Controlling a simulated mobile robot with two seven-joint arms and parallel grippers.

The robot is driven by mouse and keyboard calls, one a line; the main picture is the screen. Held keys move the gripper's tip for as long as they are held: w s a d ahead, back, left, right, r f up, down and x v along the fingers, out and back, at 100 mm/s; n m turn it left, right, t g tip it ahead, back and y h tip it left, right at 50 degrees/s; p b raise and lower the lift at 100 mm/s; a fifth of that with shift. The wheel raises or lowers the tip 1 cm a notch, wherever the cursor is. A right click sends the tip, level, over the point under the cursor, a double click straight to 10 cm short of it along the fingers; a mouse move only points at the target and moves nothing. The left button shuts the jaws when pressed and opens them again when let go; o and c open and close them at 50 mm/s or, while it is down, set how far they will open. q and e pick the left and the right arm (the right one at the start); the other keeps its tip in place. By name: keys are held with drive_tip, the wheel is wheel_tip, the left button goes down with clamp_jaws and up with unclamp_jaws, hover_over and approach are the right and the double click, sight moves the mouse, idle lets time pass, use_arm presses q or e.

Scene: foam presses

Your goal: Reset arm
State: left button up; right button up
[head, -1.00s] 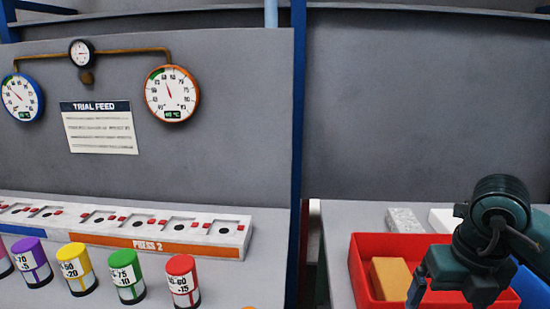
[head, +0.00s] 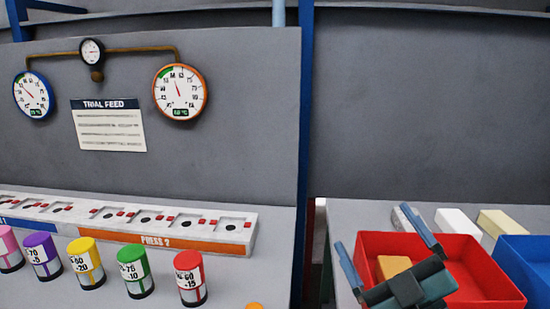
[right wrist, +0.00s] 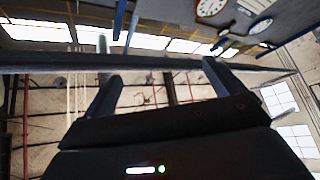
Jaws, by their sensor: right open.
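My right gripper (head: 388,258) is in the lower right of the head view, in front of the red bin. Its two fingers are spread apart with nothing between them. In the right wrist view its fingers (right wrist: 160,85) also stand apart, pointing up toward the roof beams and windows. Part of the red bin (head: 470,262) and an orange block (head: 394,266) inside it are hidden behind the gripper. My left gripper is not in view.
On the left bench stand several coloured canisters, such as the red one (head: 190,279) and the green one (head: 135,272), before the white press strip (head: 170,222). A blue bin (head: 527,262) is at far right. White (head: 457,225) and cream (head: 503,225) blocks lie behind the red bin.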

drive_tip(key=s+d+f+m+g+h, duration=0.2)
drive_tip(key=d+f+m+g+h, duration=0.1)
drive_tip(key=f, duration=0.4)
drive_tip(key=s+d+f+m+g+h, duration=0.1)
drive_tip(key=d+f+m+g+h, duration=0.2)
drive_tip(key=f, duration=0.4)
drive_tip(key=s+d+f+m+g+h, duration=0.2)
drive_tip(key=f+m+g+h, duration=0.15)
drive_tip(key=f, duration=0.35)
drive_tip(key=s+a+f+g+y, duration=0.1)
drive_tip(key=s+f+g, duration=0.35)
drive_tip(key=s, duration=0.35)
drive_tip(key=s+a+f+g, duration=0.1)
drive_tip(key=s+f+g, duration=0.3)
drive_tip(key=s+f, duration=0.25)
drive_tip(key=w+a+f+t+y+p, duration=0.1)
drive_tip(key=w+a+f+t+y, duration=0.2)
drive_tip(key=w+a+f+t, duration=0.2)
drive_tip(key=shift+w+a+t, duration=0.35)
drive_tip(key=shift+a+t, duration=0.65)
drive_tip(key=shift+y, duration=0.25)
